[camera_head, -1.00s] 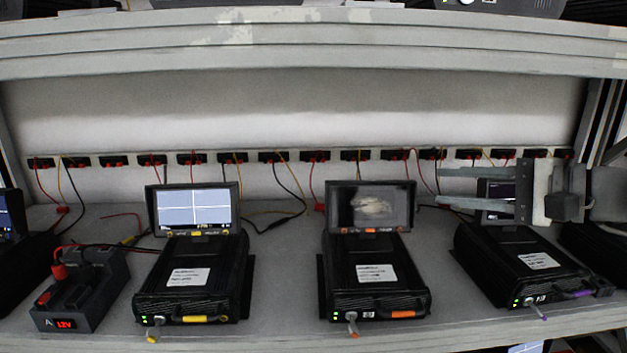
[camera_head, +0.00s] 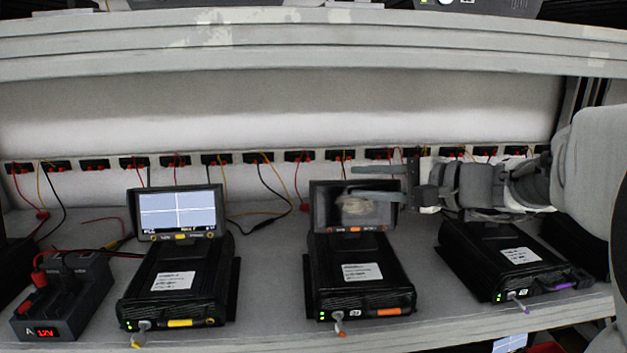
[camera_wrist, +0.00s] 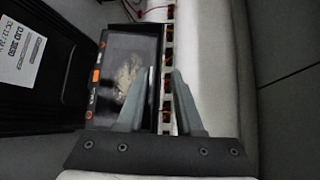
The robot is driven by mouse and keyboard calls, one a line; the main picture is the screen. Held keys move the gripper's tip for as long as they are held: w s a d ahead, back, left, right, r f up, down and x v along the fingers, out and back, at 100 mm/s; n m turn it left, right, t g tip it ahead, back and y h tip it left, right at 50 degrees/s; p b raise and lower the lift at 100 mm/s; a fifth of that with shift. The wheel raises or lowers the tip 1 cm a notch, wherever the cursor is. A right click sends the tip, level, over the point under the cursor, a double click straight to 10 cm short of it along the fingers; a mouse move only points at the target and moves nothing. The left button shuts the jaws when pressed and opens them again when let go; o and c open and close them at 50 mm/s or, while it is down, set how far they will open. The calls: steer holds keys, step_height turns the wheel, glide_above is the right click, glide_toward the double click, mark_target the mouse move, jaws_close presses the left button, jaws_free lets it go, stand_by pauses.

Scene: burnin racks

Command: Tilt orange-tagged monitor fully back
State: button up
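The orange-tagged monitor (camera_head: 328,208) stands upright, leaning slightly, at the back of the middle black unit (camera_head: 362,288). Its screen is dark with a pale blurry patch, and orange tags (camera_head: 355,229) sit on its lower bezel. In the wrist view the monitor (camera_wrist: 112,65) lies left of centre with its orange marks along the left edge. My gripper (camera_head: 352,183) is open at the monitor's top edge. In the wrist view my gripper (camera_wrist: 160,72) has one finger over the screen side and the other past the top edge. I cannot tell whether either touches it.
A yellow-tagged monitor (camera_head: 178,210) with a lit screen stands left. The purple-handled unit (camera_head: 508,260) is right, its monitor hidden by my arm. A 12V supply box (camera_head: 62,295) sits far left. Cables and sockets run along the back wall; a shelf beam (camera_head: 300,52) crosses above.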

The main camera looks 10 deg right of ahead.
jaws_close()
stand_by(1.3)
